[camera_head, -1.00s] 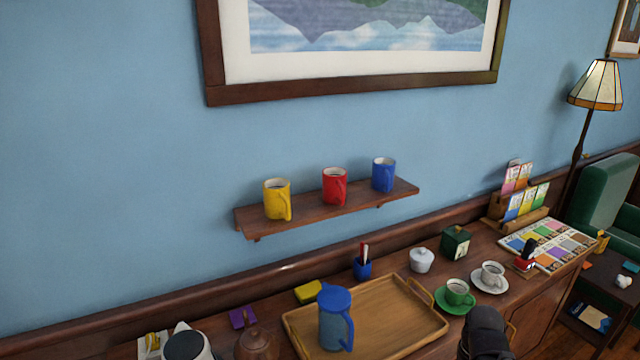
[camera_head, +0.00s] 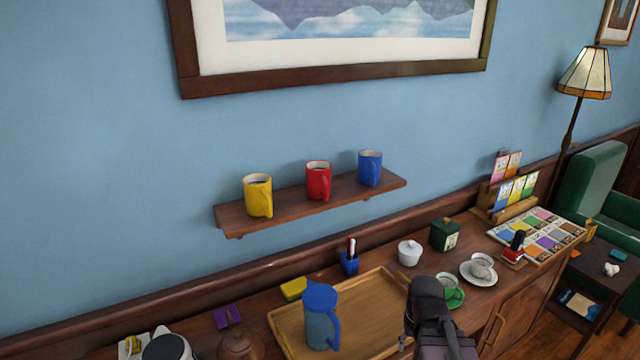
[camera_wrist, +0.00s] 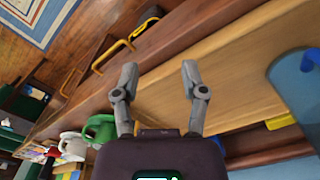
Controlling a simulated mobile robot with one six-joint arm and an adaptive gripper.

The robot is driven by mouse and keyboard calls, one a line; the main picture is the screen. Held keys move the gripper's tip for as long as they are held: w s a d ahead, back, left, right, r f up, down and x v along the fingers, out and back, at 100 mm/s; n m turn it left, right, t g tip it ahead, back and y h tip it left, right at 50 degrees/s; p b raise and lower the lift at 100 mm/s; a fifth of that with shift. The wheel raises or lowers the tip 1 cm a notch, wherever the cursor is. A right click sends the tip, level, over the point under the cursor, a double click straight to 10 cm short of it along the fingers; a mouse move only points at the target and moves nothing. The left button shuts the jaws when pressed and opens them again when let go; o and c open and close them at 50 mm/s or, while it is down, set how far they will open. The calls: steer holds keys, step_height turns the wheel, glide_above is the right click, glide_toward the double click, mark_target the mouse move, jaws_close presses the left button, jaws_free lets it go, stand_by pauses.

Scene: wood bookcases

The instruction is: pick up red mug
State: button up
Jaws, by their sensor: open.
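The red mug (camera_head: 318,180) stands upright on a small wooden wall shelf (camera_head: 290,212), between the yellow mug (camera_head: 257,196) on its left and the blue mug (camera_head: 370,168) on its right. Its handle faces the front right. My gripper (camera_wrist: 158,72) shows in the wrist view with its two fingers spread apart and nothing between them. In the head view only my dark arm end shows, over the right part of the sideboard, well below and to the right of the shelf. The red mug is not in the wrist view.
On the sideboard below are a wooden tray (camera_head: 375,283) with a blue pitcher (camera_head: 321,318), a green cup (camera_head: 451,292), a white cup (camera_head: 481,265), a white lidded pot (camera_head: 409,252) and a pen holder (camera_head: 349,263). A framed picture hangs above. The wall around the shelf is clear.

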steer(key=w+a+r+y+p, duration=0.4)
steer(key=w+r+p, duration=0.3)
steer(key=r, duration=0.5)
steer(key=w+a+r+n+y+p, duration=0.1)
steer(key=w+a+r+y+p, duration=0.2)
steer(key=w+r+p, duration=0.5)
steer(key=w+a+r+t+y+p, duration=0.1)
steer(key=w+a+r+y+p, duration=0.3)
steer(key=w+r+p, duration=0.4)
step_height(320, 180, up, 10)
steer(key=p, duration=0.6)
steer(key=shift+a+r+n+y, duration=0.2)
steer(key=shift+a+n+y, duration=0.1)
steer(key=shift+a+y, duration=0.1)
steer(key=shift+s+f, duration=0.1)
steer(key=b+x, duration=0.4)
steer(key=x, duration=0.4)
steer(key=shift+a, duration=0.25)
steer(key=shift+a+f, duration=0.1)
steer(key=shift+f, duration=0.05)
